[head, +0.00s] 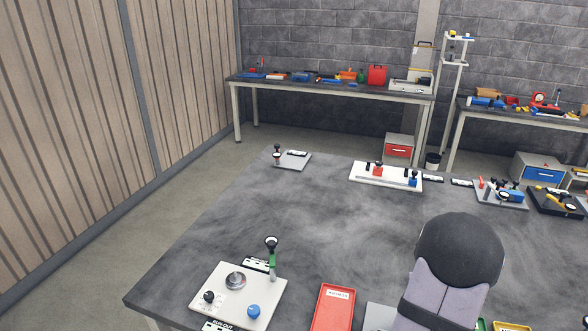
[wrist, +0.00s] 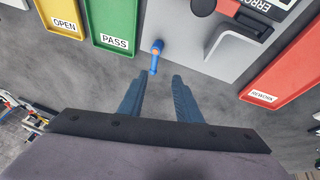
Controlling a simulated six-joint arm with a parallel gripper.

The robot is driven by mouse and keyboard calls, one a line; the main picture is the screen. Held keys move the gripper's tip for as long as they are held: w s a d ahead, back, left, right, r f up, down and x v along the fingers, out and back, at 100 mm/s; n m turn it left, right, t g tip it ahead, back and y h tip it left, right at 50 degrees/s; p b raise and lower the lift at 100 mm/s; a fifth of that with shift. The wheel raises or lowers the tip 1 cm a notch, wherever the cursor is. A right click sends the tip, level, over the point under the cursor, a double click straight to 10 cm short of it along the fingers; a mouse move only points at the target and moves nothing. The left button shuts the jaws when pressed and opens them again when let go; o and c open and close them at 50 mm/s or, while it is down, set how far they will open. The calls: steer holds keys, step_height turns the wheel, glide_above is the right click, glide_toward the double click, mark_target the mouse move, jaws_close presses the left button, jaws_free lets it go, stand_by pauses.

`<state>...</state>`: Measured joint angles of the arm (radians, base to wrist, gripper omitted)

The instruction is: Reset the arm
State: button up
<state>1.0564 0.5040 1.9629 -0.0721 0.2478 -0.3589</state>
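A small blue lever (wrist: 156,52) with an orange end stands at the edge of a grey panel (wrist: 190,50) in the wrist view. I cannot tell whether it is the arm of the task. The panel also carries a dark round part (wrist: 203,5) and a display reading ERROR (wrist: 283,5), both cut off by the frame. My gripper (wrist: 158,78) is open, its two blue-grey fingers apart with nothing between them. The lever shows just past the fingertips, roughly in line with the gap. In the head view my arm hides the gripper, the lever and most of the panel (head: 376,317).
A red REWORK tray (wrist: 290,70) lies right of the panel; a green PASS tray (wrist: 118,22) and yellow OPEN tray (wrist: 62,15) lie left. A white plate (head: 222,288) with knobs and a green-stemmed lever (head: 271,258) stands front left. The table's middle (head: 300,215) is clear.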

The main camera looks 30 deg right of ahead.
steer(key=w+a+r+n+y, duration=0.15)
steer(key=w+a, duration=0.25)
steer(key=a, duration=0.6)
steer(key=w+a+r+n+y, duration=0.15)
steer(key=w+a, duration=0.25)
steer(key=a, duration=0.7)
steer(key=s+a+n, duration=0.1)
steer(key=s+a, duration=0.2)
steer(key=a, duration=0.4)
steer(key=s+a+r+n+g, duration=0.1)
steer(key=s+a, duration=0.2)
steer(key=a, duration=0.5)
steer(key=s+a+n+g+y, duration=0.1)
steer(key=s+a+n, duration=0.1)
steer(key=s+a, duration=0.2)
steer(key=a, duration=0.3)
steer(key=shift+a+r, duration=0.15)
step_height(320, 180, down, 41)
steer(key=b, duration=4)
steer(key=shift+r+b, duration=0.15)
steer(key=shift+b, duration=0.2)
